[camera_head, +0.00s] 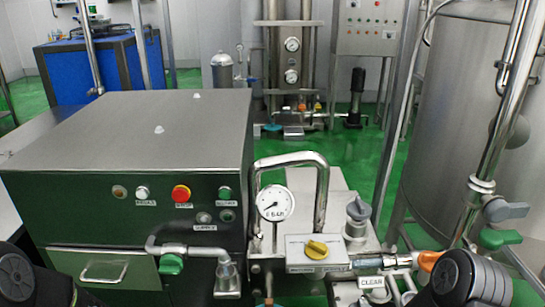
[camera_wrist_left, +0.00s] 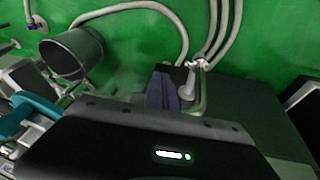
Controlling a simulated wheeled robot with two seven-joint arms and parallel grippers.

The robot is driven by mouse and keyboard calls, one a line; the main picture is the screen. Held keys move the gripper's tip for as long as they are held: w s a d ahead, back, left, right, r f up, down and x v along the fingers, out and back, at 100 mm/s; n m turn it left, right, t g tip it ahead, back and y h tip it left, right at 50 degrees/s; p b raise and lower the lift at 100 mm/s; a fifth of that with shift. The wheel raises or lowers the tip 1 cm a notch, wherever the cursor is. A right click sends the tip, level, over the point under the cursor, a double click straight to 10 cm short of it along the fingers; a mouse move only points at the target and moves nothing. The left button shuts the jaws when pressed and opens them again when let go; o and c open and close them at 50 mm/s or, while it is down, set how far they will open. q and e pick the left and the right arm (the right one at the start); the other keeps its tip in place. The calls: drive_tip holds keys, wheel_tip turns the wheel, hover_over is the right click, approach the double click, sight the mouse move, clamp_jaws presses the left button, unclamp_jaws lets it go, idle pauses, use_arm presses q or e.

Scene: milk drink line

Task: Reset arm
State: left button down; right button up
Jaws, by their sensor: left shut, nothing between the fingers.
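My left gripper (camera_wrist_left: 163,90) shows in the left wrist view as a dark shape above the black wrist housing. It is shut, with nothing held. It hangs over a green floor, and I cannot tell how far it is from the pipes around it. In the head view, only a dark joint of my left arm shows at the bottom left corner. A dark joint of my right arm shows at the bottom right. My right gripper is out of view.
A steel control box (camera_head: 140,140) fills the left. A pressure gauge (camera_head: 275,203), a yellow knob (camera_head: 317,249) and a bent steel pipe stand mid-front. A large steel tank (camera_head: 455,130) stands right. The left wrist view shows a metal cylinder (camera_wrist_left: 68,54) and pale hoses (camera_wrist_left: 212,35).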

use_arm(q)
drive_tip(key=s+d+f+n+g+h, duration=0.1)
drive_tip(key=s+d+f+n+g, duration=0.1)
drive_tip(key=s+d+f, duration=0.45)
drive_tip(key=s+d+f+n+g+h, duration=0.1)
drive_tip(key=s+d+f+n, duration=0.25)
drive_tip(key=s, duration=0.55)
drive_tip(key=d+r, duration=0.1)
drive_tip(key=w+d+r+m+p, duration=0.1)
drive_tip(key=w+d+m, duration=0.1)
drive_tip(key=d, duration=0.1)
drive_tip(key=shift+w+d+r+t, duration=0.1)
drive_tip(key=shift+w+r+t, duration=0.05)
drive_tip(key=shift+r+t, duration=0.2)
